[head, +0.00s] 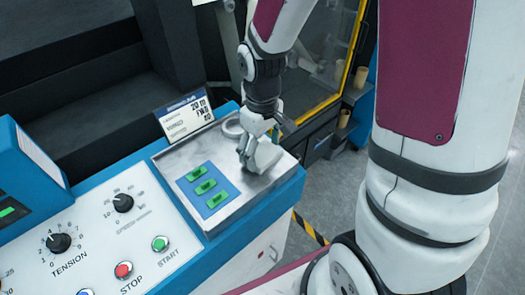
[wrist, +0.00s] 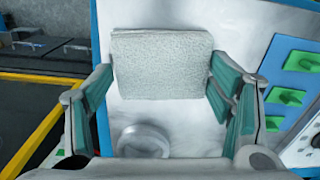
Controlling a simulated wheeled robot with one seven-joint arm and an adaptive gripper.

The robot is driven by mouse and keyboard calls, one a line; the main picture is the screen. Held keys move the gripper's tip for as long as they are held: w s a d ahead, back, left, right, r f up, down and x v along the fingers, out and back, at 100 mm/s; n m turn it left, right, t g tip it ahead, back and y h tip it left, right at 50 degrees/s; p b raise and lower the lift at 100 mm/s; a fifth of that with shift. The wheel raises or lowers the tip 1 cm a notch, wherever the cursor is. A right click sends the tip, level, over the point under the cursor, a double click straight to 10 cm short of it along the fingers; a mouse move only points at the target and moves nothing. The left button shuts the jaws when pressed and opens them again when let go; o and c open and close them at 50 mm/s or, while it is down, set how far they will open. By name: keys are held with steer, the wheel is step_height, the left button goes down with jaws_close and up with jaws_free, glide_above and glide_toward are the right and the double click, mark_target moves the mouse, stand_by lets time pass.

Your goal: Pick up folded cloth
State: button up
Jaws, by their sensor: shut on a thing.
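The folded cloth (wrist: 160,62) is a pale grey, speckled, textured pad. In the wrist view it spans the space between the two green-padded fingers of my gripper (wrist: 161,78), with a finger touching each side. My gripper is shut on it. In the head view my gripper (head: 252,150) points down over the metal tray (head: 178,158) on the machine's console. The cloth is hard to tell from the pale fingers there. I cannot tell whether it touches the tray surface.
A pale ring-shaped roll (wrist: 145,140) lies on the tray close to my gripper. A blue plate with green blocks (head: 207,190) lies on the tray. A small label sign (head: 186,116) stands behind it. Knobs and start and stop buttons (head: 123,270) sit on the panel at left.

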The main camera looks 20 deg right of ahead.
mark_target(262, 151)
steer(key=shift+r, duration=0.1)
step_height(262, 151, up, 4)
steer(key=shift+f, duration=0.15)
steer(key=s+a+p, duration=0.2)
steer(key=s+p, duration=0.2)
steer(key=s, duration=0.3)
steer(key=s+a+r+p, duration=0.1)
steer(key=s+a+p, duration=0.2)
steer(key=s, duration=0.5)
steer(key=shift+s+p, duration=0.15)
steer(key=shift+p, duration=0.4)
